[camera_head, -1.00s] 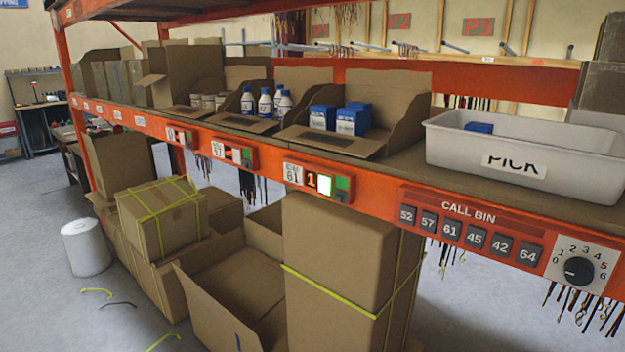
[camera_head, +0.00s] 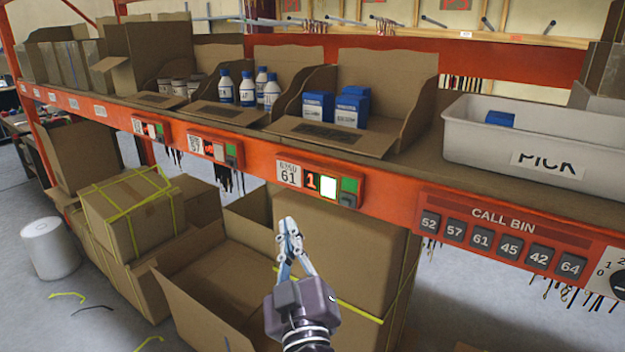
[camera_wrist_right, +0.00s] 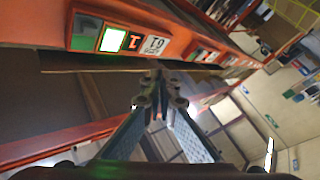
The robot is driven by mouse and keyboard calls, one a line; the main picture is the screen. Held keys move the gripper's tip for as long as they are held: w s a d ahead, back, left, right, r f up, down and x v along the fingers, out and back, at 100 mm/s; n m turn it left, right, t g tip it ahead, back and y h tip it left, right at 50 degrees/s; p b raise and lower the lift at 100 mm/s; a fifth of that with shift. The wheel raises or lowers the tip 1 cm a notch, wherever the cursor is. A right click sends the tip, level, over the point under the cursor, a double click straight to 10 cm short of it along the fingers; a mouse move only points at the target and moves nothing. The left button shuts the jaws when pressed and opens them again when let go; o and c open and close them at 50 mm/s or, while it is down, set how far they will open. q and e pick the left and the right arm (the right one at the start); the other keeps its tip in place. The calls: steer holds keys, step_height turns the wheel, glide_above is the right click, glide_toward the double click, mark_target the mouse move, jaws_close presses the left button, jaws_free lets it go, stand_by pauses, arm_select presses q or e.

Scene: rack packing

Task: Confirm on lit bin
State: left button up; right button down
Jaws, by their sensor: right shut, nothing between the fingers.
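The bin module 61 (camera_head: 319,184) sits on the orange shelf rail, with a red "1", a bright white lit button (camera_head: 328,187) and a green square beside it. Its carton (camera_head: 330,138) above holds several blue boxes (camera_head: 335,107). My right gripper (camera_head: 288,226) is shut and empty, below and slightly left of the module, apart from it. My left gripper is not in view.
A white PICK tote (camera_head: 480,150) with a blue box in it stands at the right of the shelf. The call bin panel (camera_head: 500,235) is on the rail. Modules for other bins (camera_head: 215,148) are to the left. Cardboard boxes (camera_head: 215,290) stand below the shelf.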

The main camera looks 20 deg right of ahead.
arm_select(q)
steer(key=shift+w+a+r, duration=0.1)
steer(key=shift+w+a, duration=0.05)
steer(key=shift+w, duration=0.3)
arm_select(e)
steer(key=r, duration=0.3)
steer(key=shift+s+d+r+m+t+h, duration=0.15)
steer(key=shift+s+m+t+h, duration=0.15)
steer(key=shift+s+h, duration=0.1)
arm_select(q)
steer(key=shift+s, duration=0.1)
arm_select(e)
steer(key=p, duration=0.2)
glide_toward(318, 176)
steer(key=x, duration=0.3)
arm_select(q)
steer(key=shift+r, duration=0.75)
arm_select(e)
steer(key=shift+w+a+r, duration=0.2)
steer(key=shift+w+r, duration=0.05)
steer(key=shift+w, duration=0.15)
arm_select(q)
steer(key=shift+b, duration=0.3)
arm_select(e)
steer(key=shift+w+d, duration=0.25)
steer(key=shift+d, duration=0.1)
